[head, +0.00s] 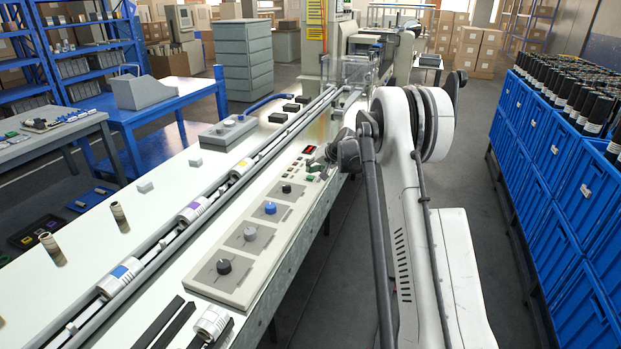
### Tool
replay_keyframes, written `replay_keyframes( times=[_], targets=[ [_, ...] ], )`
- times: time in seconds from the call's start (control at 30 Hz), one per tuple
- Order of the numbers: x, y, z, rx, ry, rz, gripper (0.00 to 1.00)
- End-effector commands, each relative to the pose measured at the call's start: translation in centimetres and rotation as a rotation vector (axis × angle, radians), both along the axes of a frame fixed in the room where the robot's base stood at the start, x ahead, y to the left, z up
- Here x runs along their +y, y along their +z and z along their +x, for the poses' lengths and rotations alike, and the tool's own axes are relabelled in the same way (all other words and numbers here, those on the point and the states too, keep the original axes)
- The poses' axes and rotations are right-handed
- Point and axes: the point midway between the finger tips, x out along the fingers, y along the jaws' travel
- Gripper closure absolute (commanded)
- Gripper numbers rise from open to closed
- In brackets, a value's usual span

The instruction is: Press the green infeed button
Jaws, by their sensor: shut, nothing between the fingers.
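A beige control panel (245,262) runs along the right edge of the conveyor table. At its far end is a cluster of small buttons with green ones (313,169) among them, below a small red display (310,149). They are too small to tell which is the infeed button. My gripper (317,163) is shut and empty, low over this far end of the panel, right beside the green buttons. My gripper and wrist hide part of that area. I cannot tell whether the fingertips touch a button.
Black, grey and blue knobs (270,208) stand on the panel's near part. Wrapped rolls (120,276) lie along the conveyor rails to the left. A grey box (228,133) stands beyond the rails.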

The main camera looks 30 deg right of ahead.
Motion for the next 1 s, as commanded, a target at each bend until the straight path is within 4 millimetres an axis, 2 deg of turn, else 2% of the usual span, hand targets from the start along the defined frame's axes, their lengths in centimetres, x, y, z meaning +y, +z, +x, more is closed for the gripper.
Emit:
replay_keyframes(
  times=[0.4,1.0],
  targets=[
    [0.0,-0.9,0.0,0.000,0.000,0.000,1.00],
    [0.0,-1.1,0.0,0.000,0.000,0.000,1.00]
  ],
)
